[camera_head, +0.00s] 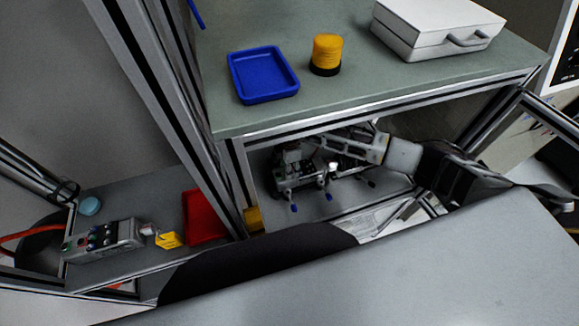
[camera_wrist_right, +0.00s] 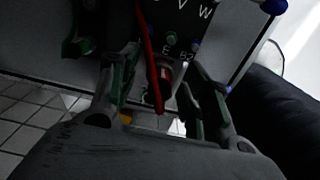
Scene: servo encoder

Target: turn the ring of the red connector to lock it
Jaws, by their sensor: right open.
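The red connector (camera_wrist_right: 164,73) shows in the right wrist view as a small dark red round part on a dark panel. It sits below the letters E and B2, with a thin red strip just left of it. My right gripper (camera_wrist_right: 160,75) is open, with one finger on each side of the connector; contact is not visible. In the head view my right gripper (camera_head: 318,142) reaches from the right into the framed bay, over the servo unit (camera_head: 290,170). The connector and its ring cannot be made out there. My left gripper is not in view.
The green-grey shelf top (camera_head: 370,85) above the bay holds a blue tray (camera_head: 263,75), a yellow spool (camera_head: 327,52) and a white case (camera_head: 435,25). Metal frame posts (camera_head: 165,75) stand left of the bay. A red bin (camera_head: 203,215) and control box (camera_head: 103,240) lie lower left.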

